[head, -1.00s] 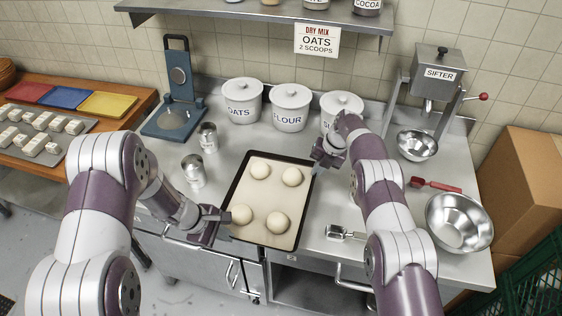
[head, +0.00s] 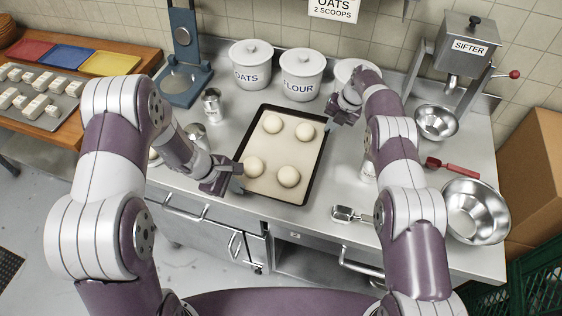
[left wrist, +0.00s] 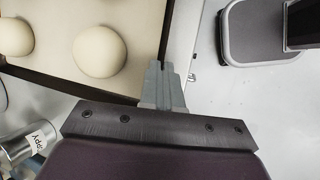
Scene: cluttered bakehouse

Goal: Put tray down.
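The dark-rimmed tray (head: 314,178) with a pale liner bears several round dough balls (head: 288,176). It is over the steel counter (head: 400,250); I cannot tell whether it rests on it or hangs just above. My left gripper (head: 234,184) is at the tray's left rim by the near corner. In the left wrist view its fingers (left wrist: 165,82) are close together at the tray rim (left wrist: 163,50), seemingly shut on it. My right gripper (head: 334,118) is at the far right corner, seemingly shut on the rim; its fingertips are small and partly hidden.
White oats (head: 251,68) and flour (head: 302,77) canisters stand behind the tray. Metal tins (head: 212,105) stand to its left. A scoop (head: 347,214), a large bowl (head: 476,210) and a red-handled tool (head: 448,167) lie to the right. A counter strip in front is clear.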

